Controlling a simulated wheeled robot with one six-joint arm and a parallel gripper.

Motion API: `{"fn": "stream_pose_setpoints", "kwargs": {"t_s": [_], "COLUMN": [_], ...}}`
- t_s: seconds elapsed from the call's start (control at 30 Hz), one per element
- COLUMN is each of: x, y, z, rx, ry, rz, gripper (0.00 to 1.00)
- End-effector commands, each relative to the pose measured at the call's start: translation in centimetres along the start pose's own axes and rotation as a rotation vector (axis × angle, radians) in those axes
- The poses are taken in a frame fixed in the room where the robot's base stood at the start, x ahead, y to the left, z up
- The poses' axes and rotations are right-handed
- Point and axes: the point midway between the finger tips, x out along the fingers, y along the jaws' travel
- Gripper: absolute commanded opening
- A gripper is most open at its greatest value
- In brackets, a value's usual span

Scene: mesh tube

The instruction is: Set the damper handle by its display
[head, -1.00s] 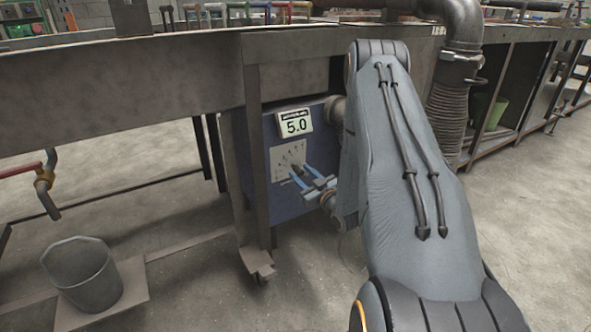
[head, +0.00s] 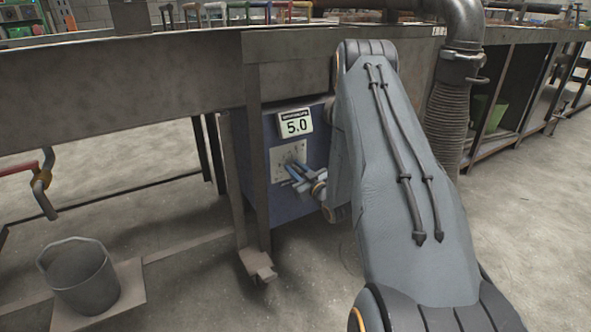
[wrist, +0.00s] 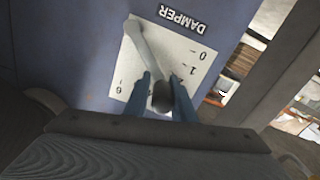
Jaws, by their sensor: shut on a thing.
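The damper handle (wrist: 148,55) is a grey lever with a dark round knob (wrist: 162,97) at its end, over a white scale plate in the wrist view. The plate is marked DAMPER (wrist: 182,19) with numbers at its edge, some hidden by my fingers. My gripper (wrist: 162,92) has its two blue fingers on either side of the knob, shut on it. In the head view my gripper (head: 298,178) is at the plate (head: 290,155) on the blue box, and the handle is mostly hidden. The display (head: 295,124) above the plate reads 5.0.
A steel bench leg (head: 256,150) stands just left of the blue box (head: 307,205). The bench top (head: 130,80) runs above it. A ribbed hose (head: 449,125) hangs to the right. A grey bucket (head: 80,278) stands at lower left. The floor in front is clear.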

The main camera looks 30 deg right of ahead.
Motion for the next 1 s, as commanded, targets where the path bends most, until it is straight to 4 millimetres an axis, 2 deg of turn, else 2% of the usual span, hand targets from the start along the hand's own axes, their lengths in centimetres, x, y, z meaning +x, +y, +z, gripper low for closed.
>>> {"fn": "stream_pose_setpoints", "kwargs": {"t_s": [0.53, 0.57, 0.63, 1.0], "x": [-0.11, -0.11, -0.09, -0.61], "y": [-0.58, -0.58, -0.56, -0.36], "z": [0.60, 0.61, 0.58, 0.40], "rx": [-0.043, -0.043, -0.043, -0.044], "ry": [-0.008, -0.008, -0.007, -0.004], "rz": [-0.004, -0.004, -0.004, -0.001], "gripper": [0.00, 0.28, 0.38, 0.38]}}
